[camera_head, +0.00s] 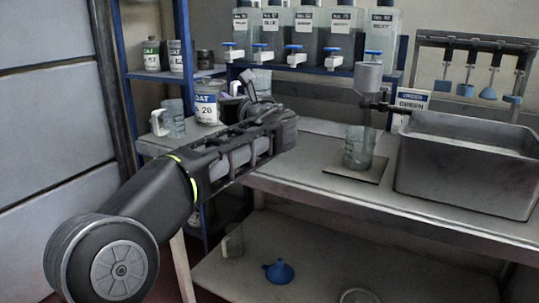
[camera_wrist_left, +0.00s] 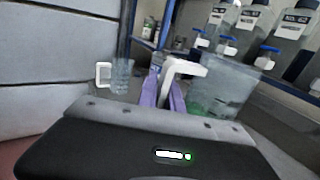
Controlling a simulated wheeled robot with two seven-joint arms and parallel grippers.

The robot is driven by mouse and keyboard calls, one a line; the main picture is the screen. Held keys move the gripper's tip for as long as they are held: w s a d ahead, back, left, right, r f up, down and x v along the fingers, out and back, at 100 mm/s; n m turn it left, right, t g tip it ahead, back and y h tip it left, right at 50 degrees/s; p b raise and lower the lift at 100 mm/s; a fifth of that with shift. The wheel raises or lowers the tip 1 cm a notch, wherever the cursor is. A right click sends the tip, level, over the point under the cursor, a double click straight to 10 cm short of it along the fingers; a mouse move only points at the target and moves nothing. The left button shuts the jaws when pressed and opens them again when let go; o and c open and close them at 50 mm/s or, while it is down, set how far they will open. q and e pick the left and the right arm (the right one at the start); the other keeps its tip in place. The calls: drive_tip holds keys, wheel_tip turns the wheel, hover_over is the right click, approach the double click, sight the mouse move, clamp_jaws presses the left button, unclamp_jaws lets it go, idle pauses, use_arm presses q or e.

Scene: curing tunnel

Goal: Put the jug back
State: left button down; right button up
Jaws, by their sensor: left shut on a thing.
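My left gripper (camera_head: 252,98) reaches over the bench from the left. In the left wrist view its purple fingers (camera_wrist_left: 164,95) are shut on the white handle (camera_wrist_left: 182,68) of a clear jug (camera_wrist_left: 220,88). This jug looks upright, with a greenish tint low inside. In the head view the held jug (camera_head: 262,80) is mostly hidden behind my gripper. A second clear jug (camera_head: 171,118) with a white handle stands at the bench's left end; it also shows in the left wrist view (camera_wrist_left: 121,76). My right gripper is not in view.
A DAT can (camera_head: 207,103) stands near my gripper. Labelled dispensers with blue taps (camera_head: 343,30) line the shelf behind. A clear beaker (camera_head: 358,148) stands on a square plate under a mixer (camera_head: 368,76). A grey basin (camera_head: 470,165) is at right. A blue funnel (camera_head: 279,272) lies below.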

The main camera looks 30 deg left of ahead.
use_arm(q)
drive_tip(key=shift+f+b, duration=1.25)
drive_tip(key=shift+f, duration=1.2)
drive_tip(key=shift+f+b, duration=1.25)
drive_tip(key=shift+f, duration=1.25)
drive_tip(key=shift+f, duration=0.2)
drive_tip(key=c, duration=1.5)
unclamp_jaws()
drive_tip(key=shift+r, duration=0.15)
